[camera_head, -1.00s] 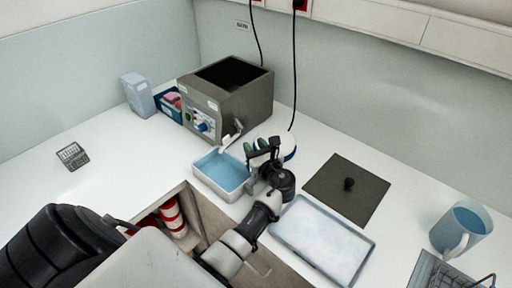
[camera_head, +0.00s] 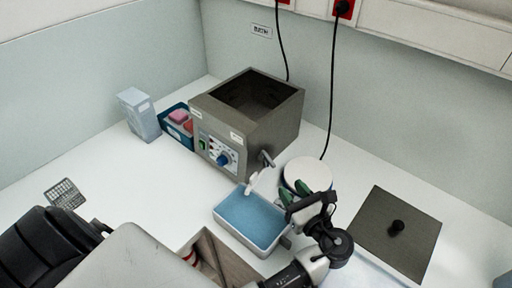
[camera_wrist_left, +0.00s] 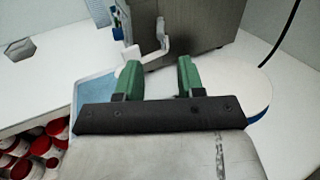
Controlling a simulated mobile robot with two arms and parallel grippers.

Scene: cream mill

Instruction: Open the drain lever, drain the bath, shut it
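The bath is a grey box (camera_head: 228,122) with a dark open top; I cannot tell its liquid level. Its front has a blue knob (camera_head: 223,158). The drain lever (camera_head: 267,159) is a grey metal handle at the bath's lower front corner, by a pale spout (camera_head: 253,184). It also shows in the left wrist view (camera_wrist_left: 161,36), beyond the fingers. A white tray (camera_head: 272,246) with blue contents sits below the spout. My left gripper (camera_head: 306,197) is open and empty, right of the tray and apart from the lever. Its green fingers show a gap in the wrist view (camera_wrist_left: 159,80).
A round white disc (camera_head: 305,170) lies behind the left gripper. A dark square lid (camera_head: 412,258) with a black knob lies to the right. A black cable (camera_head: 331,85) hangs behind.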

